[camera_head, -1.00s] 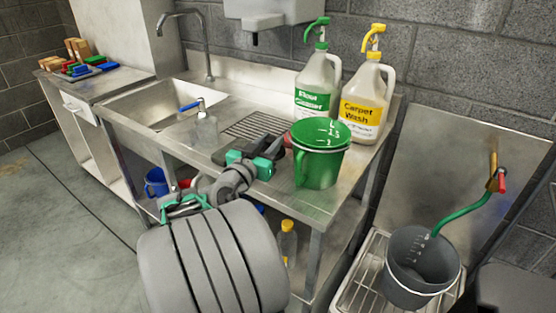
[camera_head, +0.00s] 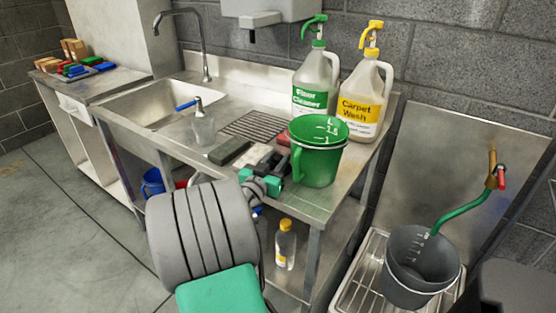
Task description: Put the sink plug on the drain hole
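The sink basin (camera_head: 140,112) is set in the steel counter at the left, under a tall faucet (camera_head: 206,60). I cannot make out the drain hole in it, and I cannot pick out the sink plug for sure. My gripper (camera_head: 276,163), with dark fingers and teal parts, is low over the counter's front edge, just left of the green jug. It is well to the right of the basin. The fingers are small and partly merge with the items behind, so whether they are open or hold anything is unclear.
The green jug (camera_head: 318,160) stands close right of my gripper. Two spray jugs (camera_head: 314,85) (camera_head: 364,98) stand behind.

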